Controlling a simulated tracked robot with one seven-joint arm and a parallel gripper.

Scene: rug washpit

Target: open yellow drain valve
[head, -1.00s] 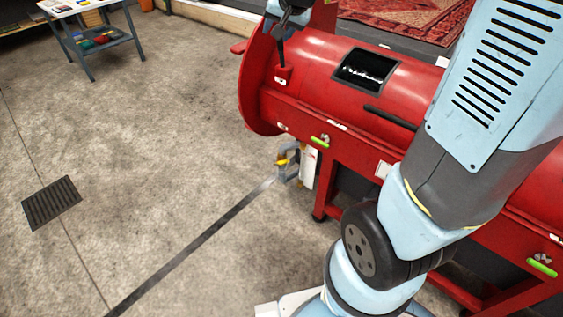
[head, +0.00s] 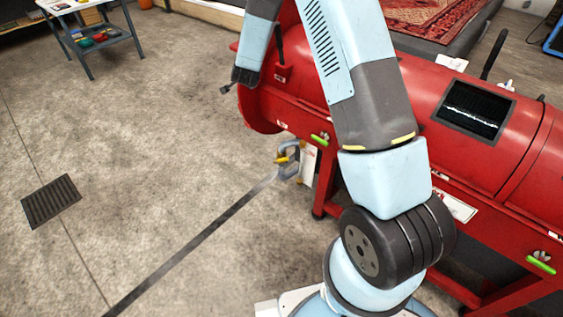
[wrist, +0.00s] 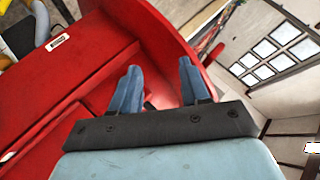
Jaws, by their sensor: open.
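The yellow drain valve (head: 282,159) is a small yellow handle on a grey bent pipe (head: 289,148), low beside the front leg of the red drum machine. My gripper (head: 226,89) is open and empty at the left end of the drum, above and left of the valve and apart from it. In the wrist view the two blue-grey fingers (wrist: 160,72) are spread in front of red machine panels. A grey curved part and yellow bits show at that view's top left corner; I cannot tell whether they are the valve.
The red drum machine (head: 290,99) runs to the right, with green-handled latches (head: 541,264) along its front. A floor grate (head: 51,201) lies at the left. A small table (head: 85,20) stands at the back left. The concrete floor between is clear.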

